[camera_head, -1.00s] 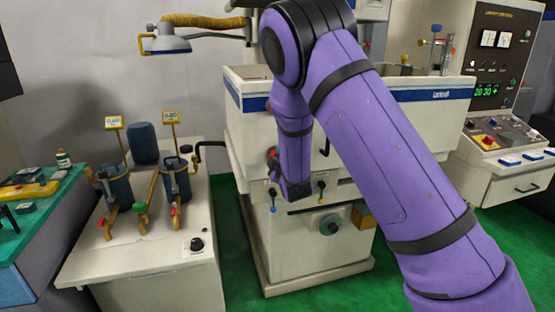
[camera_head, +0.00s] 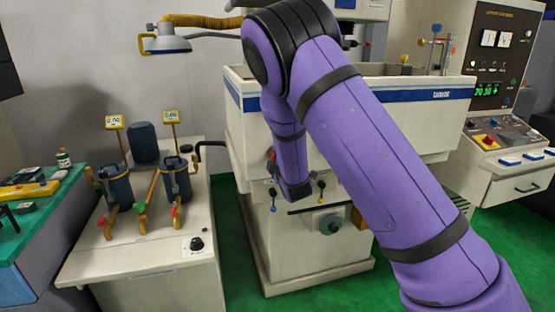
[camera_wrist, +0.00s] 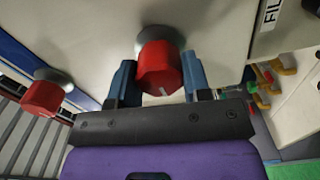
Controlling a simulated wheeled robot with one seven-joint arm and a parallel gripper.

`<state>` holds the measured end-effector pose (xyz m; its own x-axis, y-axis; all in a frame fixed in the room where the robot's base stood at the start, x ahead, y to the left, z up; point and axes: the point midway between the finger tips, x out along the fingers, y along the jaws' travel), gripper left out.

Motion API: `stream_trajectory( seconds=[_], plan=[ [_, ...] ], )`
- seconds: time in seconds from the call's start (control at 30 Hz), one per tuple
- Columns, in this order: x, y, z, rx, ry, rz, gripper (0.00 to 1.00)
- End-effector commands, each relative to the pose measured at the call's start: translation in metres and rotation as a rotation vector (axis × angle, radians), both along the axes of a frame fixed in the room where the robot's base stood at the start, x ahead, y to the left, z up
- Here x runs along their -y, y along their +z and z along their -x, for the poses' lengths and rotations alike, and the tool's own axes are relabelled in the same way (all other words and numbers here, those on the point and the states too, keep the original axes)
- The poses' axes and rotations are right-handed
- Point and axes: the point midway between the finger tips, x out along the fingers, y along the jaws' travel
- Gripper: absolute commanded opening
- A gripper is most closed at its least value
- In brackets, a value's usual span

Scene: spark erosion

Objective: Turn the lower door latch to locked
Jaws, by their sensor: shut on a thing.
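In the wrist view the lower door latch, a red knob (camera_wrist: 158,72) on a round grey base, sits between the two blue fingers of my gripper (camera_wrist: 160,82). The gripper is shut on it. A small pale mark shows on the knob's near edge. A second red knob, the upper latch (camera_wrist: 42,94), is to the left in the wrist view, nearer the tank's blue stripe, and is free. In the head view a red knob (camera_head: 271,155) shows on the tank's left side, beside my forearm.
The white machine tank (camera_head: 245,128) with a blue stripe stands above a pale cabinet (camera_head: 300,250). A filter bench (camera_head: 150,255) with pipes and canisters is to the left. A control console (camera_head: 500,140) stands at the right. Green floor is open at front right.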

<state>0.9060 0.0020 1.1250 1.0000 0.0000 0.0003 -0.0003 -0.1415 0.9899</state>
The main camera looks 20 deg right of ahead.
Motion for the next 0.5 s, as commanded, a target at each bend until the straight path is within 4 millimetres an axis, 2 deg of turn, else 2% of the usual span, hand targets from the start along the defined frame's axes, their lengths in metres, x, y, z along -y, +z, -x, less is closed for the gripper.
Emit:
stream_trajectory(
  seconds=[0.13,0.17,0.27,0.5],
  plan=[
    [-0.0006,-0.0007,0.0002,-0.002,0.001,0.001,0.2],
    [-0.0006,-0.0007,0.0002,-0.002,0.001,0.001,0.46],
    [-0.0006,-0.0006,0.0002,-0.002,0.001,0.001,0.69],
    [-0.0001,-0.0003,0.0002,-0.001,0.001,0.0,0.7]
  ],
)
